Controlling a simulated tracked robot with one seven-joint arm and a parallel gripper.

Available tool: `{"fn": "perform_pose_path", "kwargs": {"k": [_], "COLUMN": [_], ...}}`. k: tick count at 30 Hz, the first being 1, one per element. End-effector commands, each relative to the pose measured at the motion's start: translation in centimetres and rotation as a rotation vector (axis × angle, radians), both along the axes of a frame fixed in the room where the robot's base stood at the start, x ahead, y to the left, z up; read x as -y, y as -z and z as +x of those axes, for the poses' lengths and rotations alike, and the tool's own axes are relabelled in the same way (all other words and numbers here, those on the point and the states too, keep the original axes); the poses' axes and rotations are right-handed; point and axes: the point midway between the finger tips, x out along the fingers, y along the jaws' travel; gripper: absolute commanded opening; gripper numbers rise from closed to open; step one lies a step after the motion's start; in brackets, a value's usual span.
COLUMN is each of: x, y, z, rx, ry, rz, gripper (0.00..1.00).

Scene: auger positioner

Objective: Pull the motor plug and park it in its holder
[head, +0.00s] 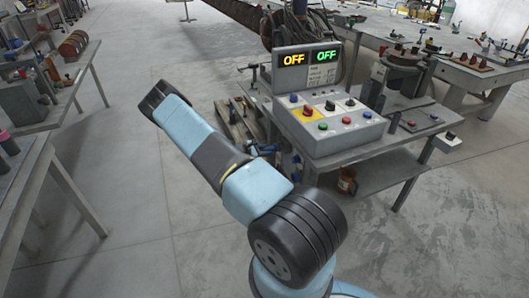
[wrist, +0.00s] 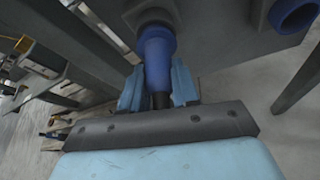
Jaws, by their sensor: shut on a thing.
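An open blue ring-shaped socket or holder (wrist: 292,14) is at the upper right of the wrist view, apart from the plug. In the head view, the plug and my gripper cannot be made out clearly.
A grey control box (head: 335,130) with coloured buttons stands on a metal table; both displays (head: 309,58) read OFF. A table leg (wrist: 298,78) is right of the plug in the wrist view. A workbench (head: 65,180) stands at left, with clear floor (head: 120,130) between.

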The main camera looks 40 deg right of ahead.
Motion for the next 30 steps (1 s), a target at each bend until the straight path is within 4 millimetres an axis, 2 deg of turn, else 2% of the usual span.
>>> {"fn": "perform_pose_path", "kwargs": {"k": [17, 18, 27, 30], "x": [1.2, 1.2, 1.1, 1.1], "y": [0.0, 0.0, 0.0, 0.0], "z": [-0.3, -0.3, -0.3, -0.3], "rx": [0.0, 0.0, 0.0, 0.0], "ry": [0.0, 0.0, 0.0, 0.0], "rz": [-0.001, -0.001, -0.001, 0.0], "gripper": [0.0, 0.31, 0.6, 0.6]}}
